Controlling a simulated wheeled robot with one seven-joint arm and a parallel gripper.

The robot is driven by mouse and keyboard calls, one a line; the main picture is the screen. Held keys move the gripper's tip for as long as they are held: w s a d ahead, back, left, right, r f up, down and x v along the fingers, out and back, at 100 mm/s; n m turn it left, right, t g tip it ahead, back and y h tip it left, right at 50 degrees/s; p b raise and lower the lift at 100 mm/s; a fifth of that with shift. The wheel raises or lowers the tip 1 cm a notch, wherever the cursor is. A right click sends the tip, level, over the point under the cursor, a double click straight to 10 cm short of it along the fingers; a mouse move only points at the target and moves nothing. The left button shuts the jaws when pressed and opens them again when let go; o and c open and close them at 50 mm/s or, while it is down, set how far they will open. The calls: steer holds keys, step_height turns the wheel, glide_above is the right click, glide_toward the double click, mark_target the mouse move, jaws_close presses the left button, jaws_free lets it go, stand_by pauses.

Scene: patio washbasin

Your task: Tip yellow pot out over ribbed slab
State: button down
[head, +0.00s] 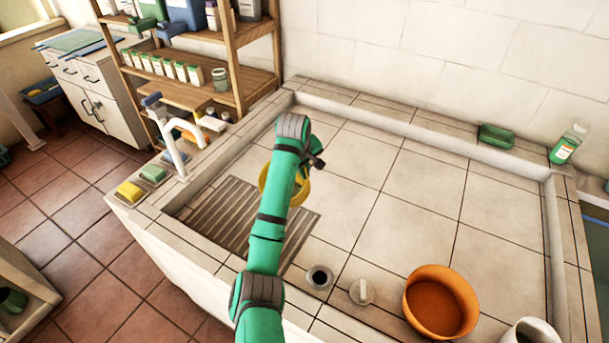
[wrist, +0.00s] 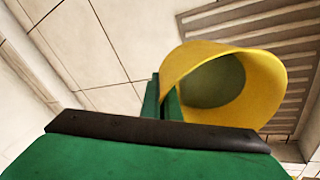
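The yellow pot (head: 302,192) is largely hidden behind my arm in the head view, over the right part of the ribbed slab (head: 222,216). In the wrist view the yellow pot (wrist: 268,92) shows its round mouth and a dark greenish inside; whether that is contents or shadow I cannot tell. My gripper (head: 314,168) is at the pot's rim. In the wrist view the two green fingers of my gripper (wrist: 162,98) are close together on the pot's left edge, shut on its wall. The slab's grooves (wrist: 275,32) show behind the pot. The pot's exact tilt and height are unclear.
An orange bowl (head: 440,302) with brown inside, a white jug (head: 530,332), a drain hole (head: 319,277) and a round plug (head: 361,291) are at the basin's front. A tap (head: 170,140) stands at left. The tiled basin floor (head: 420,200) right of my arm is clear.

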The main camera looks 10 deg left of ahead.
steer(key=r, duration=0.1)
steer(key=t+h, duration=0.1)
steer(key=r+t, duration=0.1)
steer(key=shift+s+a+r, duration=0.15)
steer(key=shift+s+r, duration=0.1)
steer(key=shift+r, duration=0.1)
steer(key=shift+s+a+r+n+t+h, duration=0.35)
steer(key=shift+s+a+t+h, duration=0.65)
steer(key=shift+s+t, duration=0.85)
steer(key=shift+s+a+r+n+t+h, duration=0.2)
steer(key=shift+s+a+r+t+h, duration=0.35)
steer(key=shift+s+a+t+h, duration=0.85)
steer(key=shift+s+a+r+n+t+h, duration=0.25)
steer(key=shift+s+a+r+t+h, duration=0.3)
steer(key=shift+s+t, duration=1.65)
steer(key=shift+w+f+t, duration=0.1)
steer(key=shift+w+t, duration=0.3)
steer(key=shift+t, duration=0.05)
steer(key=shift+r+g, duration=0.35)
steer(key=shift+g, duration=0.05)
step_height(320, 180, up, 5)
steer(key=g+y, duration=0.2)
steer(key=g, duration=0.1)
steer(key=m+g+y, duration=0.1)
steer(key=g+y, duration=0.1)
steer(key=g, duration=0.2)
steer(key=g+y, duration=0.2)
steer(key=g, duration=0.2)
steer(key=shift+r, duration=0.2)
